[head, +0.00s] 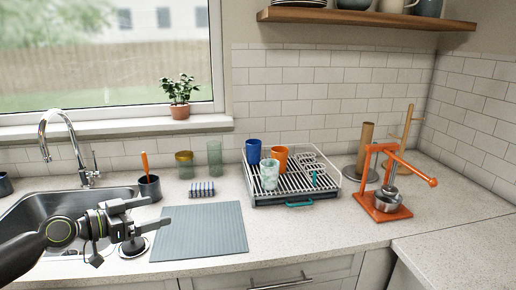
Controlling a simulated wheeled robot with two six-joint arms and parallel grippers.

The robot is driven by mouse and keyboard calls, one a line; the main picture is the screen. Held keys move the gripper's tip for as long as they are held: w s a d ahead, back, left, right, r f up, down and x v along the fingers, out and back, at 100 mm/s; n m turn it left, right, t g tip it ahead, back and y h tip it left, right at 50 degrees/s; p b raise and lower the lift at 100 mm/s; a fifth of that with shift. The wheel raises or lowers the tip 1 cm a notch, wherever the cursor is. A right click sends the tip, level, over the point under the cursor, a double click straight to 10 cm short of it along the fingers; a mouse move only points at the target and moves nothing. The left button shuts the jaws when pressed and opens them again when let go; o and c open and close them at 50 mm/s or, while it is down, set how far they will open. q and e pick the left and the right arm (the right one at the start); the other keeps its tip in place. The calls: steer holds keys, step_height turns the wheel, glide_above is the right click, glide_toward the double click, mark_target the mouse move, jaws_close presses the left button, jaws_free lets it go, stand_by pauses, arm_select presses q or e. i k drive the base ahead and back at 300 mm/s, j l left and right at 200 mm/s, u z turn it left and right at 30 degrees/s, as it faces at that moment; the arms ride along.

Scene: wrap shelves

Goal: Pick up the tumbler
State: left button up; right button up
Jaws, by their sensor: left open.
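Several cups stand in the white wire dish rack (325,190): a pale, patterned glass tumbler (269,176) at the front left, a blue cup (253,152) behind it and an orange cup (280,158) to its right. A greenish clear glass (215,158) stands on the counter left of the rack. I cannot tell from looks alone which one the task means. My left gripper (146,221) is open and empty, over the counter between the sink and the grey mat, well left of the rack. My right gripper is out of view.
A flat grey mat (200,232) lies front centre. A striped sponge (202,189), a jar (184,164) and a dark cup with an orange utensil (149,188) stand behind it. An orange press (380,206) stands right of the rack. The counter front right is clear.

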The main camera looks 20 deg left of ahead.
mark_target(253, 146)
steer(key=i, duration=1.4)
